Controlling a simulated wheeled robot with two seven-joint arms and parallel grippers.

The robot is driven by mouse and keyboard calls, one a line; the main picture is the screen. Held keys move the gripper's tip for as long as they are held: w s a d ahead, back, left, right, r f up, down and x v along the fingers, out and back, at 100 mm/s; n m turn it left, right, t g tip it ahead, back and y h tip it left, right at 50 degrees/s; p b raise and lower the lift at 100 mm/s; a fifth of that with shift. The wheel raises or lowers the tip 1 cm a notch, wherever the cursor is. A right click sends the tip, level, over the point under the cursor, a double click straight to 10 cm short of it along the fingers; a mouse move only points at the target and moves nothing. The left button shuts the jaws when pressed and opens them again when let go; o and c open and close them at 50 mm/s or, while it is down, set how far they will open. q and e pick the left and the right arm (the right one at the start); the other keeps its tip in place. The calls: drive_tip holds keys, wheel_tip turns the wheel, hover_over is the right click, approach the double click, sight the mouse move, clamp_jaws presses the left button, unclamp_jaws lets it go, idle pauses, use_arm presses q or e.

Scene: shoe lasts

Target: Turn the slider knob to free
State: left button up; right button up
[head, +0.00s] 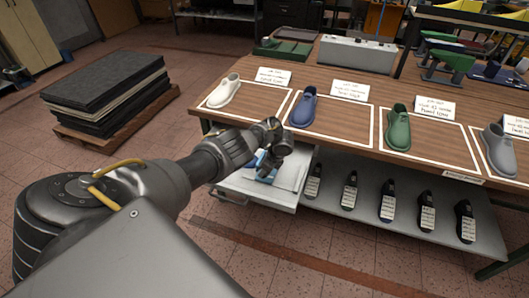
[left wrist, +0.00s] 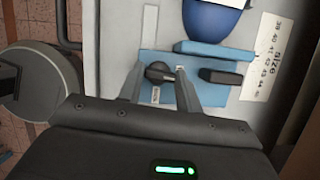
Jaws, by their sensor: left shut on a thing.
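The slider knob (left wrist: 158,71) is a dark rounded knob on a blue device (left wrist: 215,92) in the left wrist view. My left gripper (left wrist: 160,82) has its two fingers around the knob, shut on it. In the head view my left gripper (head: 272,155) reaches down over the open drawer (head: 236,185), where part of the blue device (head: 264,166) shows. A dark block (left wrist: 220,76) sits on the device right of the knob. A printed size scale (left wrist: 268,55) lies beside the device. The wording at the knob is too small to read. My right gripper is not in view.
White, blue, green and grey shoes stand in marked areas on the wooden table (head: 345,117) above the drawer. Several dark lasts with labels stand on the lower shelf (head: 330,211). A blue rounded object (left wrist: 212,18) lies beyond the device in the drawer.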

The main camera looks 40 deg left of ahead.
use_arm(q)
drive_tip(key=shift+n, duration=0.6)
drive_tip(key=o, duration=1)
drive_tip(key=p+v, duration=0.2)
drive_tip(key=v, duration=0.8)
drive_tip(key=shift+w+r+p, duration=0.25)
drive_tip(key=shift+r+p, duration=0.1)
drive_tip(key=shift+r, duration=0.05)
